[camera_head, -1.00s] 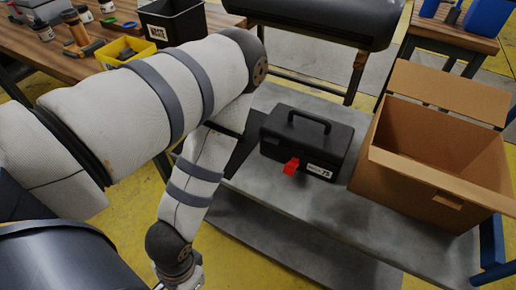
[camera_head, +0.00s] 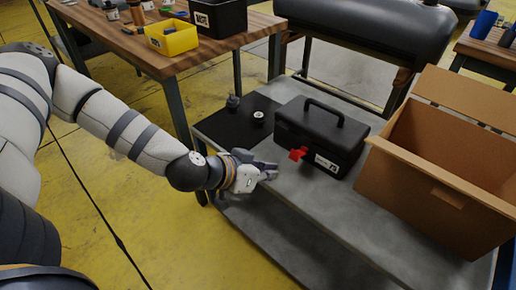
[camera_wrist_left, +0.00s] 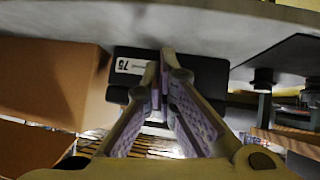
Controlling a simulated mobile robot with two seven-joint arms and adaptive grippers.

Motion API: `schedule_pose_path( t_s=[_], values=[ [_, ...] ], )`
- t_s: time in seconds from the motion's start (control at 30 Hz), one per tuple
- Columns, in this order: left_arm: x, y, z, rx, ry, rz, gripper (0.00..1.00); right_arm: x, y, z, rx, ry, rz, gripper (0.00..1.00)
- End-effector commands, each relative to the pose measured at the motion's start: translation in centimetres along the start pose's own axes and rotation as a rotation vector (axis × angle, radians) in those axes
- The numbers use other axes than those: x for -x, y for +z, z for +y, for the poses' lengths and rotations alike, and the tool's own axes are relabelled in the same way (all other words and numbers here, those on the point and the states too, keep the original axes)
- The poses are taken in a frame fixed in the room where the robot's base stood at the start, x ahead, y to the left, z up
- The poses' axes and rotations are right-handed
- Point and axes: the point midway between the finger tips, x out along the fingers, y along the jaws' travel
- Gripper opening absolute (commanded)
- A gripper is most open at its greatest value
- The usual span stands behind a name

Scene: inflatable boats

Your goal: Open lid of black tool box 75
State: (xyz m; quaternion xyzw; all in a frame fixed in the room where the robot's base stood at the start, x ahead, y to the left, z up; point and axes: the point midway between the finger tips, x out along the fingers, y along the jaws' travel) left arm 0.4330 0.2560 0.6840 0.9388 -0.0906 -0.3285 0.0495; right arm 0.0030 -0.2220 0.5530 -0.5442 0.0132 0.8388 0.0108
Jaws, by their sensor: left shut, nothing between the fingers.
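The black tool box (camera_head: 325,128) stands on the grey cart with its lid closed and handle on top. Its front has a red latch (camera_head: 298,154) and a white label marked 75. In the left wrist view the tool box (camera_wrist_left: 205,72) shows behind the fingers, and the red latch cannot be made out there. My left gripper (camera_head: 272,170) is shut and empty, in front and to the left of the latch, apart from it. Its fingers (camera_wrist_left: 161,64) meet at the tips in the left wrist view. My right gripper is not in view.
An open cardboard box (camera_head: 440,160) stands on the grey cart (camera_head: 345,210) right of the tool box. A black mat (camera_head: 235,130) with two small dark items lies to the left. A wooden bench (camera_head: 190,55) holds a yellow bin (camera_head: 172,38) and a black bin.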

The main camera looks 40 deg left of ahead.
Motion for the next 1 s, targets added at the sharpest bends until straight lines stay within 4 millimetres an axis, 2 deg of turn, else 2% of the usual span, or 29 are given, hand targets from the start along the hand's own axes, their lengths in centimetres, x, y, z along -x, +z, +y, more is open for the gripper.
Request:
schedule_pose_path(
  t_s=[0.03,0.1,0.2,0.27,0.37,0.6,0.67,0.7,0.77,1.0],
  values=[
    [0.0,-1.5,-2.2,-0.016,-0.046,0.053,0.0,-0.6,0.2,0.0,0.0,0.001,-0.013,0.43],
    [0.5,-3.6,-4.6,-0.051,-0.097,0.115,0.0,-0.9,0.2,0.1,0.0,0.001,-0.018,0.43],
    [1.1,-5.2,-6.3,-0.079,-0.14,0.16,0.0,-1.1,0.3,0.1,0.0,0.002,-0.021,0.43],
    [0.9,-5.5,-6.7,-0.086,-0.148,0.168,0.0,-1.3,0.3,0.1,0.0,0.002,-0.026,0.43],
    [-0.3,-5.3,-6.9,-0.088,-0.149,0.164,0.0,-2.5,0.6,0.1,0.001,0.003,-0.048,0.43],
    [-5.0,-5.4,-7.6,-0.087,-0.147,0.16,0.0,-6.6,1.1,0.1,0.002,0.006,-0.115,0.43],
    [-5.9,-5.8,-7.7,-0.086,-0.147,0.163,0.0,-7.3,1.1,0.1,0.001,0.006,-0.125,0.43],
    [-6.0,-6.9,-7.6,-0.091,-0.147,0.167,0.0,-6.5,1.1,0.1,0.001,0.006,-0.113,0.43],
    [-6.5,-7.8,-7.5,-0.09,-0.146,0.171,0.0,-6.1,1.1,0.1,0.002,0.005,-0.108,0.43],
    [-7.8,-8.7,-7.8,-0.087,-0.147,0.169,0.0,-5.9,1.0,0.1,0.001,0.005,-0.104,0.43]
  ],
)
